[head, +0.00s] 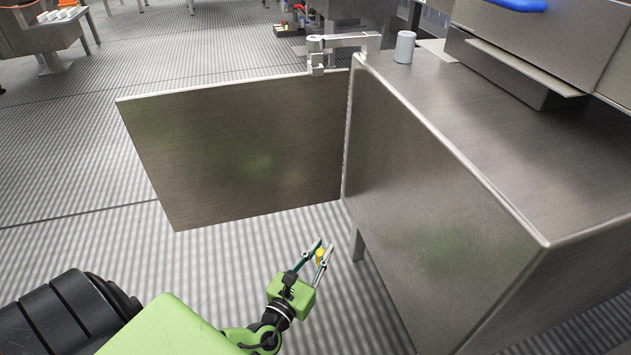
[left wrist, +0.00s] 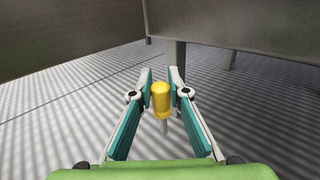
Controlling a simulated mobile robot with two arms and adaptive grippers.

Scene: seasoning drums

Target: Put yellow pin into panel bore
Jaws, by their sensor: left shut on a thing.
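The yellow pin (left wrist: 161,98) is held upright between the two fingers of my left gripper (left wrist: 161,92) in the left wrist view. It has a yellow head and a thin grey shaft below. In the head view the pin (head: 320,257) shows as a small yellow spot between the fingertips of my left gripper (head: 322,252). That gripper is above the floor, in front of the open metal panel and left of the cabinet. I cannot make out a bore in either view. My right gripper is not in view.
A flat metal panel (head: 240,150) stands out to the left from the metal cabinet (head: 430,200), forming a corner. A grey cylinder (head: 405,46) stands on the cabinet top. A cabinet leg (left wrist: 175,62) is just beyond my fingers.

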